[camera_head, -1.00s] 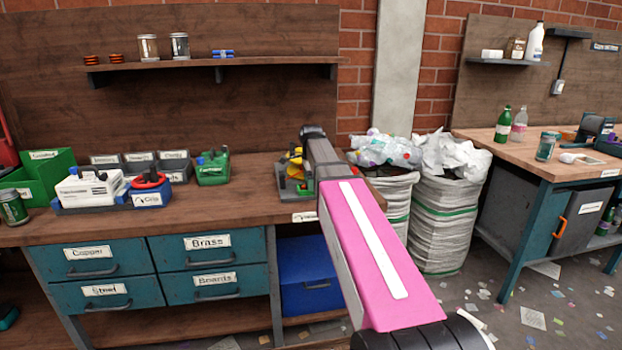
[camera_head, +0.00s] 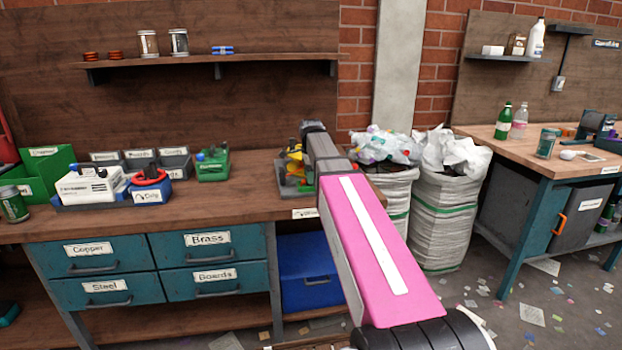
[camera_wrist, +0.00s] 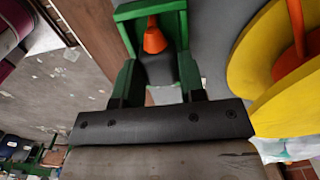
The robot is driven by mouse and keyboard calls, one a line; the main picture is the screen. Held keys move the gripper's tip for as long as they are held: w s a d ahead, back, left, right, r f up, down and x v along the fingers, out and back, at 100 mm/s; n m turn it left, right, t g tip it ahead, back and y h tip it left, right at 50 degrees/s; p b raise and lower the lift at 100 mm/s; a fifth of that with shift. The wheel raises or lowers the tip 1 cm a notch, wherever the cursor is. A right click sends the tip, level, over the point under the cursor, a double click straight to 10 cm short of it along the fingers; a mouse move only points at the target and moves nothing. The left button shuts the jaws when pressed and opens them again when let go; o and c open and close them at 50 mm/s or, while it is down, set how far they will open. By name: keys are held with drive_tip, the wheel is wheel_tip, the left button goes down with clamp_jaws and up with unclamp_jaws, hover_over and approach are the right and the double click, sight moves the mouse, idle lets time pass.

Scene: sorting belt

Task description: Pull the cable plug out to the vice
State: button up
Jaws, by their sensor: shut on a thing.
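The cable plug (camera_wrist: 160,69) shows in the wrist view as a dark grey block with an orange collar at its far end. My gripper (camera_wrist: 158,78) is shut on it, with green-sided jaw parts on both sides. A green piece lies around and beyond the plug; I cannot tell whether it belongs to the vice. A yellow reel (camera_wrist: 247,62) with an orange cable part is at the right, apart from the jaws. In the head view the yellow reel (camera_head: 294,156) is at the bench's right end, partly behind my arm. My gripper's jaws are hidden there.
White sacks (camera_head: 445,215) stand right of the bench. The bench middle is clear.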

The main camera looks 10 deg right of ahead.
drive_tip(key=shift+r, duration=2.1)
drive_tip(key=shift+r, duration=0.15)
drive_tip(key=shift+r, duration=1.65)
drive_tip(key=a, duration=1.2)
drive_tip(key=shift+a, duration=0.15)
drive_tip(key=shift+w, duration=0.1)
